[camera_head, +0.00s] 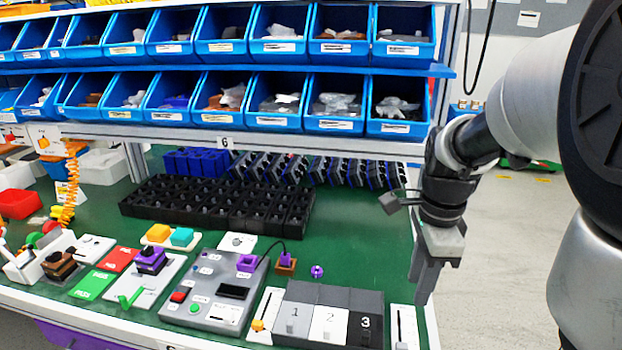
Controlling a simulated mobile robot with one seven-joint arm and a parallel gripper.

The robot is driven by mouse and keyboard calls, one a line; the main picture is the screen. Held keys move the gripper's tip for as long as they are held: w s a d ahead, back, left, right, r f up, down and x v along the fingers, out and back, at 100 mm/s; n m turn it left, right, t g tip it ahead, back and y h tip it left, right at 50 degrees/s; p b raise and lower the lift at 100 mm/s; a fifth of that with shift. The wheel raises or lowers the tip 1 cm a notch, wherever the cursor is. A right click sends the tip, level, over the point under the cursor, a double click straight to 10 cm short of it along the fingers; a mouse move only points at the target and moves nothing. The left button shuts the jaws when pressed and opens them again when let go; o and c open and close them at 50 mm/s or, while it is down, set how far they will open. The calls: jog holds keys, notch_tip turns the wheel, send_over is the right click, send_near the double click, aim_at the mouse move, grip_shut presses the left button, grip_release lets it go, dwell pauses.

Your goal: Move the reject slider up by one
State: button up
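Two white slider panels stand at the front of the green bench, and their labels are too small to read, so I cannot tell which is the reject slider. The left panel (272,304) has an orange knob (258,325) low on its slot. The right panel (404,322) has a dark slot, and a knob near its bottom is hard to make out. My gripper (424,297) points down just above and right of the right panel, near the bench's right edge. Its fingers are seen edge-on, so their opening is unclear. Nothing is visibly held.
Blocks numbered 1, 2 and 3 (328,322) stand between the panels. A grey control box (215,290) with buttons is left of them. A black rack (215,205) lies behind. Shelves of blue bins (275,105) hang above.

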aim_at(402, 344)
jog(key=shift+m, duration=0.6)
jog(key=f+b, duration=0.1)
jog(key=f, duration=0.5)
jog(key=f+b, duration=0.2)
jog(key=f, duration=0.4)
jog(key=f+b, duration=0.2)
jog(key=f, duration=0.5)
jog(key=shift+w+d+f, duration=0.1)
jog(key=shift+w+d, duration=0.1)
jog(key=shift+w, duration=0.1)
jog(key=shift+c, duration=0.2)
grip_shut()
